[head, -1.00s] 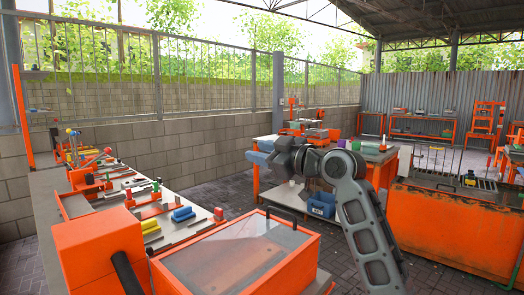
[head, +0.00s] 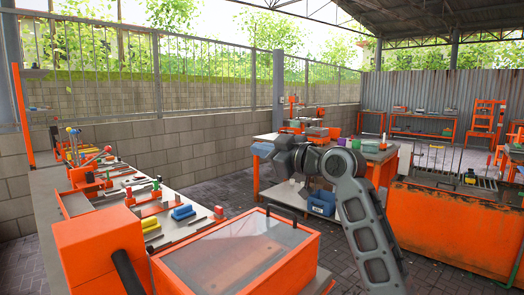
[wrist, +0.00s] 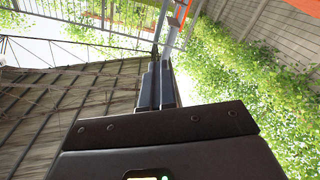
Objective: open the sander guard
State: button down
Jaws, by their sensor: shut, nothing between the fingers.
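The sander guard looks to be the clear lid (head: 240,250) in an orange frame on the orange machine in the front middle of the head view. A dark bar handle (head: 283,212) stands at its far edge. The lid lies flat and looks closed. My gripper (head: 260,150) is up beyond the machine, pointing left, well apart from the lid and handle. In the wrist view my gripper's fingers (wrist: 157,85) are together with nothing between them. That view shows the roof and foliage, with no part of the guard.
A long bench (head: 45,225) with hand tools and coloured blocks runs along the left wall. An orange workbench (head: 378,172) with a blue bin (head: 321,202) below stands behind my arm. A large orange container (head: 455,228) is at right. Paved floor lies between.

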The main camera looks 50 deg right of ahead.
jog(key=c, duration=1.8)
grip_release()
jog(key=o, duration=0.6)
jog(key=shift+o, duration=0.2)
jog(key=s+b, duration=0.1)
jog(key=s, duration=0.6)
jog(key=shift+s+d+b, duration=0.15)
jog(key=shift+s+b, duration=0.25)
jog(key=shift+c, duration=0.5)
